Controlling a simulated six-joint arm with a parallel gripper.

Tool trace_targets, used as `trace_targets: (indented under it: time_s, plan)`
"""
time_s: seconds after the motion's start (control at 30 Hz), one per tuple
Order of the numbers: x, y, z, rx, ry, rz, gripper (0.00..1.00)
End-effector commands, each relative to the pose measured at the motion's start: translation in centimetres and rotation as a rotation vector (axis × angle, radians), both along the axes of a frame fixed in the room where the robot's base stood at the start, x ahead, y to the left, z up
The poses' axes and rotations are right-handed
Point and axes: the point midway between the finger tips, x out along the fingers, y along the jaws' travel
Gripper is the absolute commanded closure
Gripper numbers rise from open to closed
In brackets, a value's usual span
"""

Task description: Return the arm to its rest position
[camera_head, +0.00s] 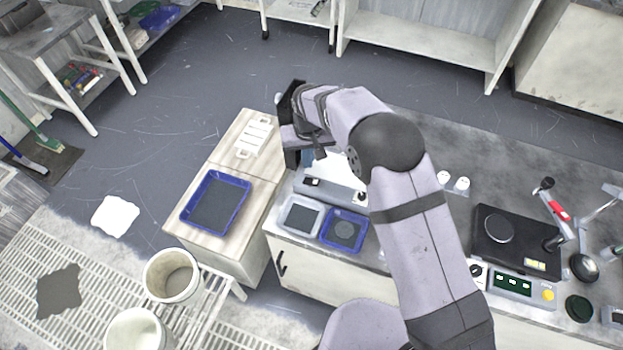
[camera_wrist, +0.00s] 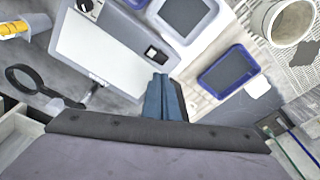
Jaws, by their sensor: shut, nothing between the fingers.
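My gripper (camera_head: 291,158) is at the end of my bent arm, over the left end of the grey bench (camera_head: 395,122), near the gap beside the wooden cabinet (camera_head: 232,150). In the wrist view its blue-grey fingers (camera_wrist: 161,84) are together at the lower middle, with nothing held between them. My arm reaches up from the bottom of the head view and hides part of the bench. No marker of a rest position shows.
A blue tray (camera_head: 215,203) lies on the cabinet. Buckets (camera_head: 172,277) stand lower left.

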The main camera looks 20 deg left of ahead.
Motion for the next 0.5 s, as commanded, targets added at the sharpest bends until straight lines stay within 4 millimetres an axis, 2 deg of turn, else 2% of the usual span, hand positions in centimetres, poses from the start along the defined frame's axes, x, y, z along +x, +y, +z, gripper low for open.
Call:
trace_targets:
  time_s: [0.23,0.37,0.5]
  plan:
    - [0.0,0.0,0.0,0.0,0.0,0.0,1.0]
    - [0.2,0.2,0.0,0.0,-0.014,0.065,1.0]
    - [-3.3,-2.7,-3.3,-0.067,0.069,0.117,1.0]
